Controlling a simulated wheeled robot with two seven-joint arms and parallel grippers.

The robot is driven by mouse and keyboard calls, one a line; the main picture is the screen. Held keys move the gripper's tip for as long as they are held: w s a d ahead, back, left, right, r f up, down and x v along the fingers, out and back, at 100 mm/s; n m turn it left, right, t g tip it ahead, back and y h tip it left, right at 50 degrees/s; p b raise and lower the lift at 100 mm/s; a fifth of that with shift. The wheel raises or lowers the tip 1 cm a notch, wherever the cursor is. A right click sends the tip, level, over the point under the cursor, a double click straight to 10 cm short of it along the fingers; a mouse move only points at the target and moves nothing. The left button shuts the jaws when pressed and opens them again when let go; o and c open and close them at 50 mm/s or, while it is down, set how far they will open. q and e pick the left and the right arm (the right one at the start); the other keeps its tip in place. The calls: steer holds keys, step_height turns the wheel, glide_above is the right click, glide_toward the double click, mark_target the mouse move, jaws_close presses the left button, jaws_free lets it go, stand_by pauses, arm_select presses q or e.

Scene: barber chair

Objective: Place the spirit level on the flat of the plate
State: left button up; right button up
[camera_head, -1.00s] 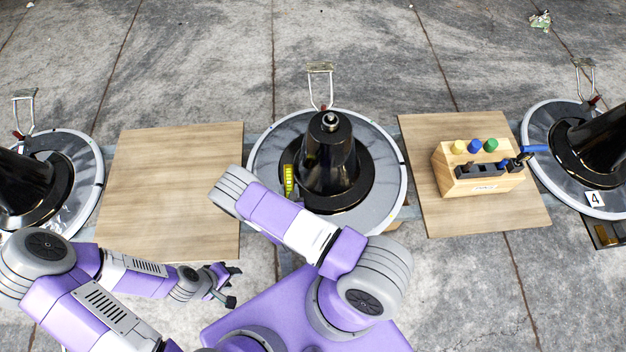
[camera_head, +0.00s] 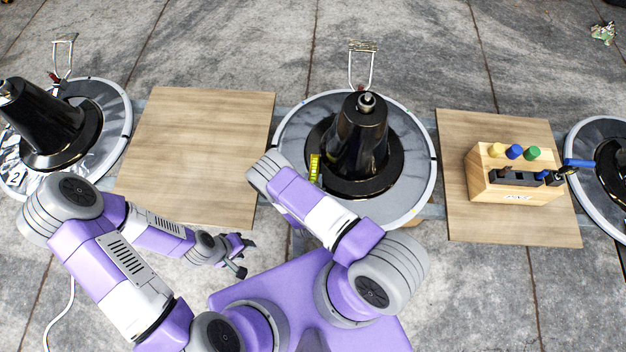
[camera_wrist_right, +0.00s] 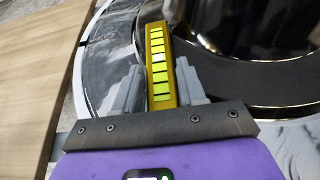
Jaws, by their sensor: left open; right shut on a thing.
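The spirit level (camera_head: 314,167) is a narrow yellow bar with bright green windows. My right gripper (camera_wrist_right: 162,88) is shut on it, a finger on each side in the right wrist view. In the head view my right arm hides that gripper. The plate (camera_head: 412,190) is the round grey disc around the middle black cone; its pale surface also shows in the wrist view (camera_wrist_right: 106,52). The level is over the plate's left part, beside the black ring; I cannot tell whether it touches the plate. My left gripper (camera_head: 240,258) is open and empty, low and left of the plate.
The black cone (camera_head: 359,135) stands close right of the level. A bare wooden board (camera_head: 195,150) lies left of the plate. Another board (camera_head: 455,180) at right carries a wooden tool block (camera_head: 512,188). Further plates with cones stand at both sides.

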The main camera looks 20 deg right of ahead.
steer(key=o, duration=1.2)
steer(key=shift+f, duration=0.1)
